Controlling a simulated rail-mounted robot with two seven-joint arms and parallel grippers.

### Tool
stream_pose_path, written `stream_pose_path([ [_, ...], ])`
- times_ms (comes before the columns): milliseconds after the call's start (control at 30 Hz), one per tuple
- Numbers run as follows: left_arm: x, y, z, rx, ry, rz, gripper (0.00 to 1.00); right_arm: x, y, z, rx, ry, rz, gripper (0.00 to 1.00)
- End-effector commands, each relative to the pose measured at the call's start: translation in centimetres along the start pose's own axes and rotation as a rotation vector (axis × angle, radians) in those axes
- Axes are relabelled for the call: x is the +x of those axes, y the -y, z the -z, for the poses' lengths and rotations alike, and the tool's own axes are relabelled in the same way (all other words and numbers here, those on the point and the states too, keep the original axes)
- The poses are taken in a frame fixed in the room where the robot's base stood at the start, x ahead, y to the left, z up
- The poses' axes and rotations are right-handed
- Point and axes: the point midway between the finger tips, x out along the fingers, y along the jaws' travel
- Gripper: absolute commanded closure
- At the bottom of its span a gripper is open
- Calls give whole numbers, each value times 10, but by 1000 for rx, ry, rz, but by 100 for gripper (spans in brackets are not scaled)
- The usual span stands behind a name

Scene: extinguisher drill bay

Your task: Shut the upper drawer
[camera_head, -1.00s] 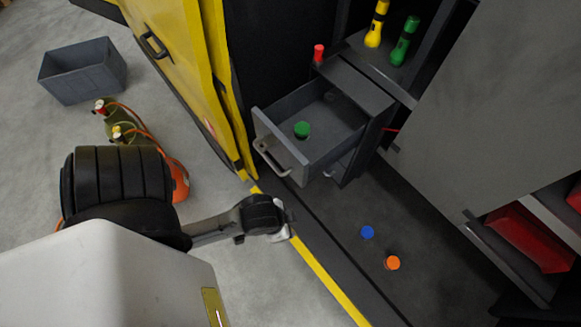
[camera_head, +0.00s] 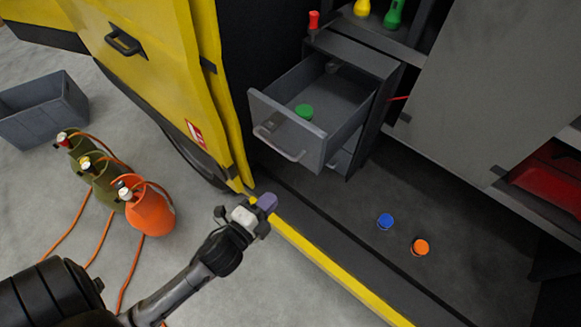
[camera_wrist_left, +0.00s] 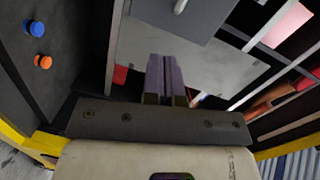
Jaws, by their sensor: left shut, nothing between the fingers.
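The upper drawer (camera_head: 330,118) is grey and stands pulled out of its cabinet in the head view. A green round item (camera_head: 304,111) sits inside it, and a light handle (camera_head: 280,143) is on its front. My left gripper (camera_head: 265,203) is below and in front of the drawer, near the yellow edge strip, apart from the handle. Its fingers are together and empty. In the left wrist view, the purple fingertips (camera_wrist_left: 165,78) are side by side, and part of a grey panel with a light bar (camera_wrist_left: 180,6) shows at the top. My right gripper is in neither view.
A blue cap (camera_head: 385,221) and an orange cap (camera_head: 420,247) are on the dark bay floor to the right. A yellow door (camera_head: 160,75) stands left of the drawer. Several gas cylinders (camera_head: 150,212) with hoses and a grey bin (camera_head: 42,108) are at the left.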

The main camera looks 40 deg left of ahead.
Motion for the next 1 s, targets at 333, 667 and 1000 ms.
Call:
stream_pose_path([
  [333, 8, 13, 14, 190, -72, 79, 100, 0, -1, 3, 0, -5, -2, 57],
  [667, 64, 16, 17, 191, -70, 79, 100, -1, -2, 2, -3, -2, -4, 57],
  [1000, 117, 19, 22, 189, -70, 75, 100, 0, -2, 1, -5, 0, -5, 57],
])
